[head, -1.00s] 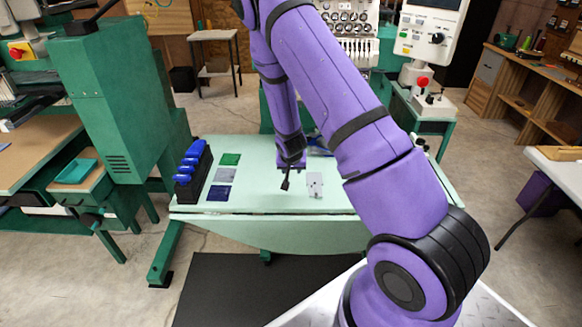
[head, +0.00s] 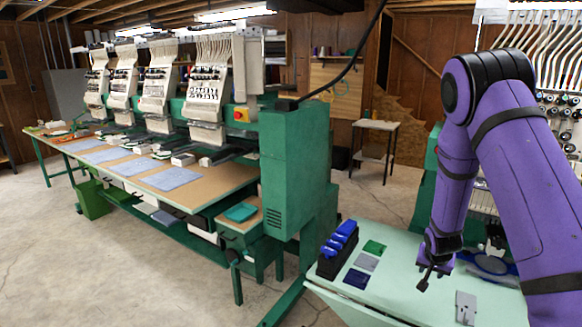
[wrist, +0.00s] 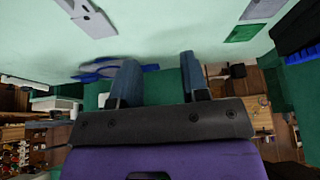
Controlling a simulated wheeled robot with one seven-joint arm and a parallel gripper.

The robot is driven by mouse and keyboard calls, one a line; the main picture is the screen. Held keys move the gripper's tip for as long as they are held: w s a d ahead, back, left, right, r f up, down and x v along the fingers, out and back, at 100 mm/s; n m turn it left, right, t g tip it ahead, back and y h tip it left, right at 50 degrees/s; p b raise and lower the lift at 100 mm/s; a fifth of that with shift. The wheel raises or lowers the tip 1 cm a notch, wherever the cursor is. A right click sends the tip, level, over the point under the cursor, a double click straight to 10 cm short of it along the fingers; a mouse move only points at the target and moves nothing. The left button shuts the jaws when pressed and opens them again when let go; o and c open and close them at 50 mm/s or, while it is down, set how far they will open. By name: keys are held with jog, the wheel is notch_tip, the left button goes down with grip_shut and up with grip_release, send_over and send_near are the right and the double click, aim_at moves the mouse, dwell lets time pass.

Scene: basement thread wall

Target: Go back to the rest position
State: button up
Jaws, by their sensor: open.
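My gripper (head: 433,277) hangs above the pale green table (head: 405,245) at the right of the head view. In the wrist view my gripper (wrist: 153,75) shows two fingers spread apart with nothing between them. A small grey-white plate (head: 466,308) lies on the table to the right of the gripper, apart from it. It also shows at the top left of the wrist view (wrist: 88,14). My purple arm reaches in from the right and hides part of the table.
A black rack with blue-topped items (head: 338,250) stands at the table's left edge. Beside it lie green (head: 374,247), grey (head: 366,262) and dark blue (head: 357,279) swatches. A blue oval-framed object (head: 491,264) lies behind the gripper. A large embroidery machine (head: 206,95) fills the left; open floor lies in front.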

jog(key=s+a+r+n+y, duration=0.1)
jog(key=s+a+r, duration=0.25)
jog(key=r, duration=0.55)
jog(key=s+a+r+n, duration=0.15)
jog(key=s+r, duration=0.25)
jog(key=r, duration=0.5)
jog(key=s+a+r+y, duration=0.1)
jog(key=s+a+r, duration=0.2)
jog(key=r, duration=0.7)
jog(key=s+a+r+n, duration=0.1)
jog(key=s+a+r, duration=0.1)
jog(key=s, duration=0.6)
jog(key=s+a+r+n, duration=0.1)
jog(key=s+a+r, duration=0.1)
jog(key=s+r, duration=0.3)
jog(key=s+a+r+n+t, duration=0.1)
jog(key=s+r, duration=0.3)
jog(key=s, duration=0.7)
jog(key=shift+s+a+r+n+y, duration=0.2)
jog(key=shift+s+a+n+y, duration=0.15)
jog(key=shift+n, duration=0.2)
